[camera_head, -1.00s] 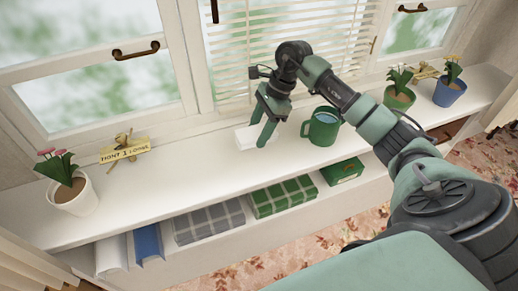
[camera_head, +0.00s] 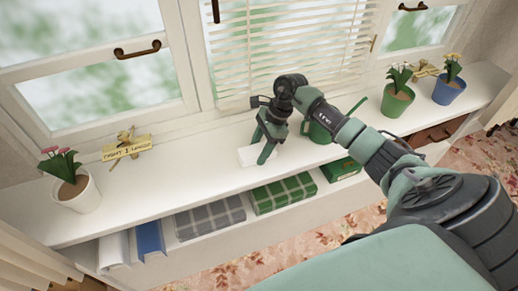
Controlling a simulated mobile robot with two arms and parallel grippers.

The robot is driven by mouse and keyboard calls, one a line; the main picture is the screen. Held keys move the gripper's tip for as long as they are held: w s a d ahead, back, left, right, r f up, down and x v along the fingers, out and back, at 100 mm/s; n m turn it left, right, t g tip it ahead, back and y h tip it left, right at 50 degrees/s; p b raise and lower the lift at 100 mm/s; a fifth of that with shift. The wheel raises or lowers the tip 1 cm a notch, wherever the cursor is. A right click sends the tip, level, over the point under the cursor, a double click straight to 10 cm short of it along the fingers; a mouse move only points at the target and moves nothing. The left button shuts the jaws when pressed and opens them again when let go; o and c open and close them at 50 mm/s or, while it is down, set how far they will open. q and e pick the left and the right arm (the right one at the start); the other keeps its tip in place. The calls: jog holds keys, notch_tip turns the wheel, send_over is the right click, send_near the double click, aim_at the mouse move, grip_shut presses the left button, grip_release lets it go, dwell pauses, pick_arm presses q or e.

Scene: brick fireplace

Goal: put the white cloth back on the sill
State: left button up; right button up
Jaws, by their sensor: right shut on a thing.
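The white cloth (camera_head: 248,157) is a small folded white piece at the middle of the white sill (camera_head: 190,180). My right gripper (camera_head: 262,151) points down at it, with its green fingers around the cloth. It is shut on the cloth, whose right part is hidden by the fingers. I cannot tell if the cloth touches the sill or is just above it. My left gripper is not in view.
A white flowerpot (camera_head: 80,199) and a small sign (camera_head: 127,149) are at left. Green (camera_head: 396,102) and blue (camera_head: 447,92) pots are at right. Folded checked cloths (camera_head: 284,195) lie on the shelf below.

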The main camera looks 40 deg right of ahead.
jog(key=o, duration=1.3)
jog(key=shift+r, duration=0.1)
jog(key=b+v, duration=0.1)
jog(key=v, duration=1.1)
jog(key=shift+b, duration=0.3)
